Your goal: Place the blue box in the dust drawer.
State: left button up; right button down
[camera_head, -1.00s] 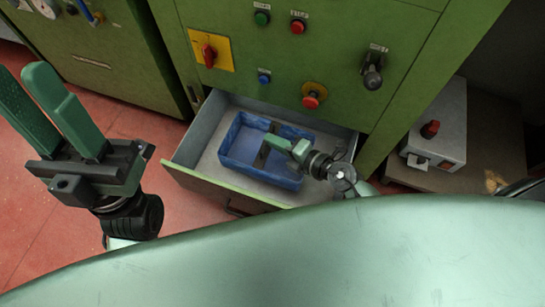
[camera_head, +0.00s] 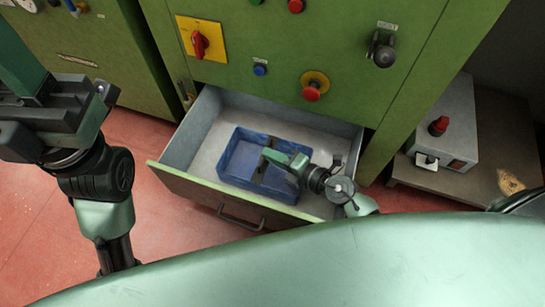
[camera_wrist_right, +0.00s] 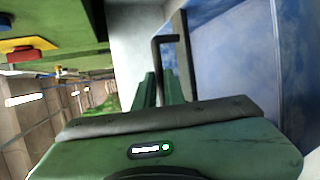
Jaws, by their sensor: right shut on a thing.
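The blue box (camera_head: 237,182) is an open rectangular tray inside the pulled-out grey drawer (camera_head: 196,150) of the green machine. It lies within the drawer walls; I cannot tell whether its underside touches the drawer floor. My right gripper (camera_head: 268,160) reaches over the box from the right and is shut on its dark handle. In the right wrist view the handle (camera_wrist_right: 166,40) rises at the fingers (camera_wrist_right: 162,88), beside the box's blue wall (camera_wrist_right: 235,60). My left gripper (camera_head: 25,75) is at the left edge, away from the drawer, its fingers mostly cut off.
The green machine (camera_head: 340,35) has a yellow switch plate (camera_head: 201,38), buttons and a lever (camera_head: 382,50) above the drawer. A grey box with a red knob (camera_head: 440,127) stands on a low platform at right. Red floor is clear left of the drawer.

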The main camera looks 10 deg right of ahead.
jog(key=shift+r, duration=0.1)
jog(key=c, duration=1.5)
grip_release()
jog(key=shift+f, duration=0.2)
